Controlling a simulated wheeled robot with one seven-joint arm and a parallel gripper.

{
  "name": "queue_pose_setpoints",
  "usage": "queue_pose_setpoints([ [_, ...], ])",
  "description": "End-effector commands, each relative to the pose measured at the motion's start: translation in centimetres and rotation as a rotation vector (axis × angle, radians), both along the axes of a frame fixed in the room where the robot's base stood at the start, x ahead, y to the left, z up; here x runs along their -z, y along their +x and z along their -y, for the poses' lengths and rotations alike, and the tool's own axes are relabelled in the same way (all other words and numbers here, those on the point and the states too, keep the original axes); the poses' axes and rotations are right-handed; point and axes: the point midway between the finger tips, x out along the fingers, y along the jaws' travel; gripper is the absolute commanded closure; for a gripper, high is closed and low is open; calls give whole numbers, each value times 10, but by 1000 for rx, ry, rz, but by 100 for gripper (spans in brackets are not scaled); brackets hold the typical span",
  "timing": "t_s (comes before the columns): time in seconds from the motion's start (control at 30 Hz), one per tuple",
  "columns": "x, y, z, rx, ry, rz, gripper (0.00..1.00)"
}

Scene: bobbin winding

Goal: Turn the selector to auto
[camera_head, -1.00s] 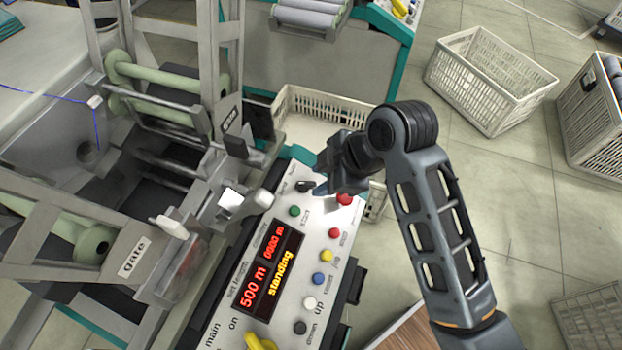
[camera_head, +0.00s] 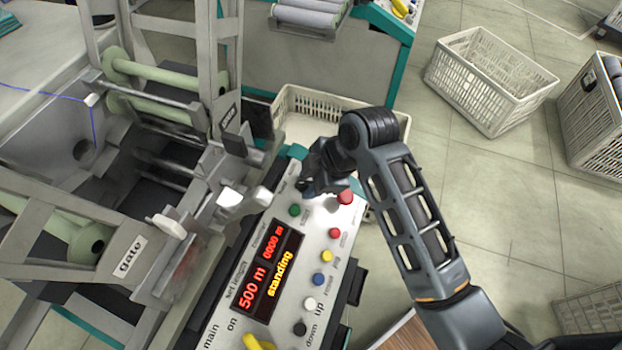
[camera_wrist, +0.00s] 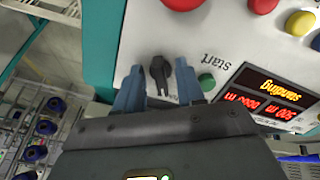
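The selector is a small black knob (camera_wrist: 160,75) on the white control panel (camera_head: 236,333). In the wrist view it sits between the two blue-grey fingers of my gripper (camera_wrist: 158,84), with a gap visible on both sides. The fingers are apart and their tips are level with the knob. In the head view my gripper (camera_head: 308,186) is over the top end of the panel and largely covers the selector. The selector's labels cannot be read.
A green start button (camera_wrist: 206,82) is right beside one finger. A red mushroom button (camera_head: 345,197) is close to my gripper. The display (camera_head: 268,272) reads "standing". The winding machine's frame (camera_head: 222,165) stands to the left, and a white crate (camera_head: 490,80) is on the floor.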

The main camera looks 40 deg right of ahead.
Motion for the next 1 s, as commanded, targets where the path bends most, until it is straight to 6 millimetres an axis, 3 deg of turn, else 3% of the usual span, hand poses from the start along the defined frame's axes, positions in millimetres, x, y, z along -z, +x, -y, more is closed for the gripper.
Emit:
queue_pose_setpoints([
  [0.17, 0, 0, 0, 0, 0, 0, 62],
  [0.57, 0, 0, 0, 1, 0, 0, 99],
  [1.0, -1, -1, 0, 19, 8, -7, 100],
])
